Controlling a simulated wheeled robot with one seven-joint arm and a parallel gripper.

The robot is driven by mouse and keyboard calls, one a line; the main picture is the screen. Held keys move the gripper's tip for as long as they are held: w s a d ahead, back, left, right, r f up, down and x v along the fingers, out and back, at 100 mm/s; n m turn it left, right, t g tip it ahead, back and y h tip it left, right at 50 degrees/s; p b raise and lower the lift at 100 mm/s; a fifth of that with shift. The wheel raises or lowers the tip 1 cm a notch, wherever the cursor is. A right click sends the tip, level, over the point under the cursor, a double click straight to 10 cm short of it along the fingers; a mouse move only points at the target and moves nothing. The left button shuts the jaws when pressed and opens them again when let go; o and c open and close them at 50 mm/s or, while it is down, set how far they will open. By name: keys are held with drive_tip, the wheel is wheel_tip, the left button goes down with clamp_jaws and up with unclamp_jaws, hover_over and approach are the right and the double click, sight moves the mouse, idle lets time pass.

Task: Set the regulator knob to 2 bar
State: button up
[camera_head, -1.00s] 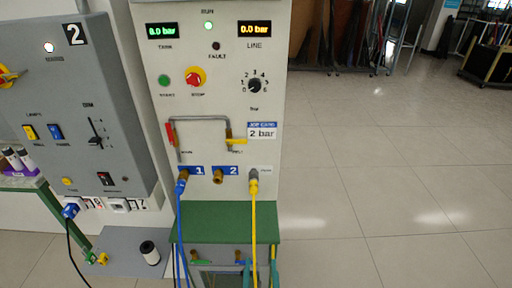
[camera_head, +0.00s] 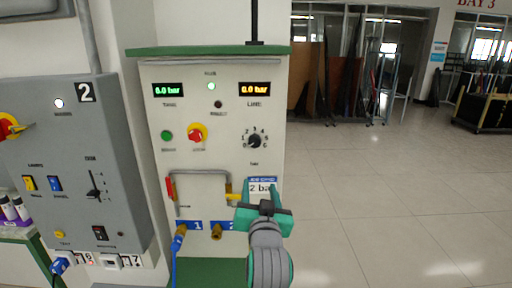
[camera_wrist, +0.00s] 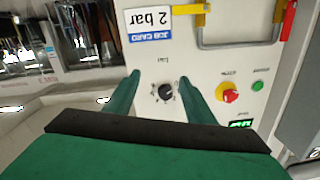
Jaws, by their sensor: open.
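The regulator knob (camera_head: 254,141) is a small black dial with a numbered scale on the white panel. Its pointer is too small to read surely. The LINE display (camera_head: 254,89) above it shows 0.0 bar. The job card (camera_head: 262,187) reads 2 bar and is partly covered by my gripper. My gripper (camera_head: 262,200) is open and empty, in front of the panel below the knob. In the wrist view, which is upside down, the knob (camera_wrist: 166,92) appears between my two green fingers, with no contact visible. The job card (camera_wrist: 149,25) is fully readable there.
A red stop knob (camera_head: 196,133) and green start button (camera_head: 167,135) sit left of the regulator knob. A grey pipe with a yellow-handled valve (camera_head: 233,196) is below. A grey control box (camera_head: 70,160) stands left. The floor at right is clear.

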approach(256, 142)
drive_tip(key=w, duration=0.8)
drive_tip(key=shift+a+f, duration=0.1)
drive_tip(key=shift+a, duration=0.2)
drive_tip(key=c, duration=1)
